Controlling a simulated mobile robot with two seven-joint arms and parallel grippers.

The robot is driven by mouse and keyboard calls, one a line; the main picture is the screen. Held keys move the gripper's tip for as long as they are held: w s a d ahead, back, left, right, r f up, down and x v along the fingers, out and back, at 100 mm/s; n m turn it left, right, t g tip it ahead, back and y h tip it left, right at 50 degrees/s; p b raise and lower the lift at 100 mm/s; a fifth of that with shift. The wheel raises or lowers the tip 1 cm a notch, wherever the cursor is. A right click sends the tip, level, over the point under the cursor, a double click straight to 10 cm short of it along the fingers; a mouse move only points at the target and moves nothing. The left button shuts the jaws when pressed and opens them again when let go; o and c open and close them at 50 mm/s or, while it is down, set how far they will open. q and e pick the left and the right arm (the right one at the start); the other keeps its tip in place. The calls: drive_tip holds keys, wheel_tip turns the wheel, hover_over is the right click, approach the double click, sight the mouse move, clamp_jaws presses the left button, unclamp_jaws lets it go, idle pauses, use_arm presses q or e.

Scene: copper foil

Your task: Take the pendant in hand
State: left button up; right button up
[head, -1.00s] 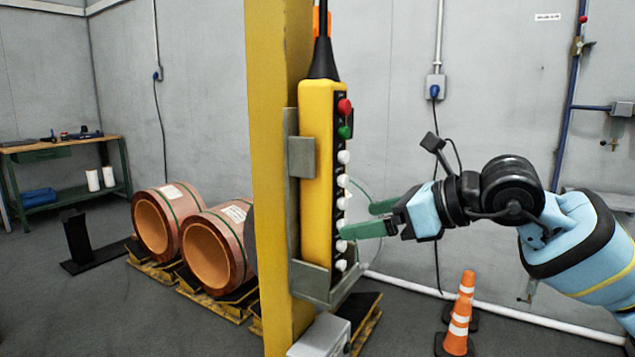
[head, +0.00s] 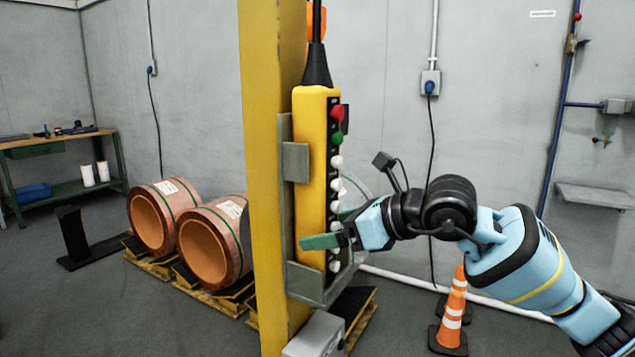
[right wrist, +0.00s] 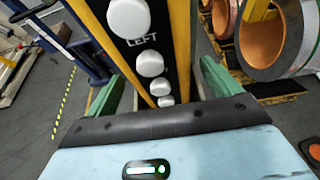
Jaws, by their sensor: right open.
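The pendant (head: 313,160) is a tall yellow control box with red, green and white buttons down its side. It stands upright in a grey metal holder (head: 297,163) on a yellow post. My right gripper (head: 322,241) is open at its lower part. One green finger lies across the near side of the pendant, and the other is mostly hidden behind it. In the right wrist view, the pendant (right wrist: 180,35) shows between the two fingers, one on each side. I cannot tell whether the fingers touch it. My left gripper is not in view.
The yellow post (head: 268,120) stands close to the left of the pendant. Copper coils (head: 213,245) sit on pallets farther left. Orange cones (head: 452,315) stand on the floor below my right arm. A workbench (head: 60,145) is at the far left.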

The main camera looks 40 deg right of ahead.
drive_tip(key=shift+w+a+f, duration=0.25)
drive_tip(key=shift+w, duration=0.4)
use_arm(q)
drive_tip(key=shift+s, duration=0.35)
use_arm(e)
drive_tip(key=shift+w+f, duration=0.1)
drive_tip(key=c, duration=1.4)
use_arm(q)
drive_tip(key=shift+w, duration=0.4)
use_arm(e)
drive_tip(key=shift+c, duration=0.8)
drive_tip(key=shift+r, duration=0.2)
